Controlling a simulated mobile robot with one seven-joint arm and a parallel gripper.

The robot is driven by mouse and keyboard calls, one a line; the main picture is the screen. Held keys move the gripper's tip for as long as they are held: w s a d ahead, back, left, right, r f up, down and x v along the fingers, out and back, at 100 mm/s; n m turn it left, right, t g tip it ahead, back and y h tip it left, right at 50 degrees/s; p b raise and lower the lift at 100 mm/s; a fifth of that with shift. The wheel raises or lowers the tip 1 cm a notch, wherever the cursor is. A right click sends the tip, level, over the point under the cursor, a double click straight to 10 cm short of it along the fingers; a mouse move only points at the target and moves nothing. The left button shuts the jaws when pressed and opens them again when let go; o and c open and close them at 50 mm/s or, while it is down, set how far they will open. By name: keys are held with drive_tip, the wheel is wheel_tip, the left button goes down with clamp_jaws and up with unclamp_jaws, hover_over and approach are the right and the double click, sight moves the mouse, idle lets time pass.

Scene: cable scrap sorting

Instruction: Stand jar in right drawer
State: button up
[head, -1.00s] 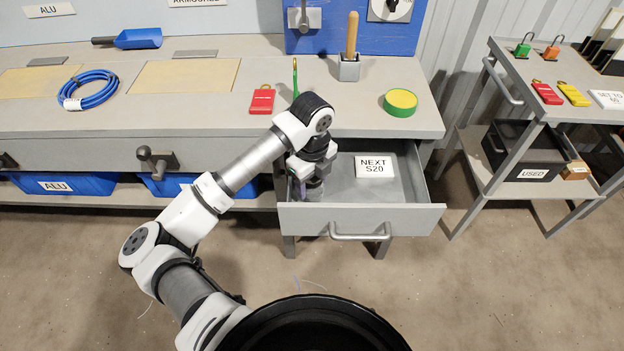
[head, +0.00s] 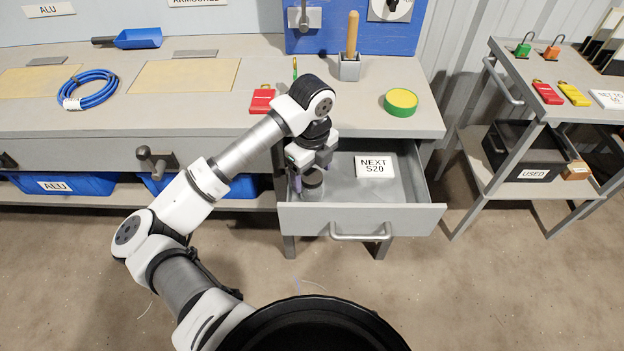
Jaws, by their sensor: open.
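The right drawer (head: 410,218) is pulled open under the bench. A small jar (head: 312,190) with a dark lid appears to stand upright inside it, in the left part near the front. My gripper (head: 306,174) is just above and around the jar's top, pointing down, with its jaws open. One finger shows at the jar's left side. The gripper and wrist partly hide the jar, and I cannot tell whether a finger touches it.
A white "NEXT S20" card (head: 375,167) lies in the drawer to the right of the jar. On the bench are a green-and-yellow round tin (head: 400,102), a red padlock (head: 262,101) and a blue cable coil (head: 90,89). The drawer's right side is clear.

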wheel_tip(320, 180, up, 9)
drive_tip(key=shift+f+b, duration=0.2)
drive_tip(key=shift+b, duration=0.15)
